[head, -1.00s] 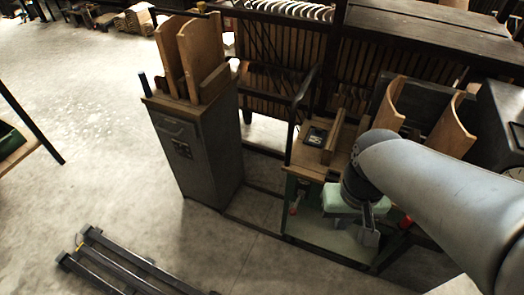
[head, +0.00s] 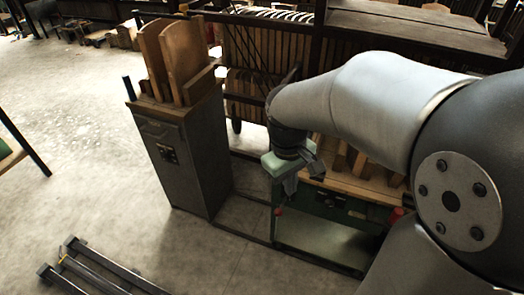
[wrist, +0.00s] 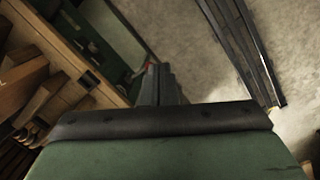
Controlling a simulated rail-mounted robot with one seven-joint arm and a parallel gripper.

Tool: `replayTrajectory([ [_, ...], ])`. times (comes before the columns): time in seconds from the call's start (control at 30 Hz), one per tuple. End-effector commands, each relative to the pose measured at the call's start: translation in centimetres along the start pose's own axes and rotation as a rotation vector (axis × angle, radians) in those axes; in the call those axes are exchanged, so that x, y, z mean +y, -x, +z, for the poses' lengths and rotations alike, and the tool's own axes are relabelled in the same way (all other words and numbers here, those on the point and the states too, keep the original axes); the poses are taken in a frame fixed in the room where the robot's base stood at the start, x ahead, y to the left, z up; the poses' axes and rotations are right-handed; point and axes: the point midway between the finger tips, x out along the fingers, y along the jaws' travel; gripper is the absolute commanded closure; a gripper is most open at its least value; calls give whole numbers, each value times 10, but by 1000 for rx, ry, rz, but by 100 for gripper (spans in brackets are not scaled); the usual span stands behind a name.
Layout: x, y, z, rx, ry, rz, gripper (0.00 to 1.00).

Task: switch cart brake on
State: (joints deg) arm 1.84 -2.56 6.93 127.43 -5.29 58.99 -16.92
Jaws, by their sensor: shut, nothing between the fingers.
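The cart (head: 345,205) is a green-framed bench with a wooden top, right of the grey cabinet in the head view. A small red-tipped lever (head: 278,211) hangs at its front left corner; I cannot tell for sure that it is the brake. A second red part (head: 397,214) shows farther right on the front. My gripper (head: 290,187) is shut and empty, pointing down just above and right of the left lever, apparently apart from it. In the wrist view its closed fingers (wrist: 163,82) point towards the cart's edge, with a bit of red by the tips.
A grey cabinet (head: 183,165) with wooden boards on top stands left of the cart. Dark metal rails (head: 100,270) lie on the floor at the lower left. A dark slatted rack stands behind. The floor in front of the cabinet is clear.

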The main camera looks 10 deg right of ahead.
Motion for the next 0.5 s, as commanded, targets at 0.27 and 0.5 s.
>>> replayTrajectory([
  [0.27,39,-104,-126,-93,450,-23,100],
  [0.5,51,-130,-160,-104,592,-45,100],
])
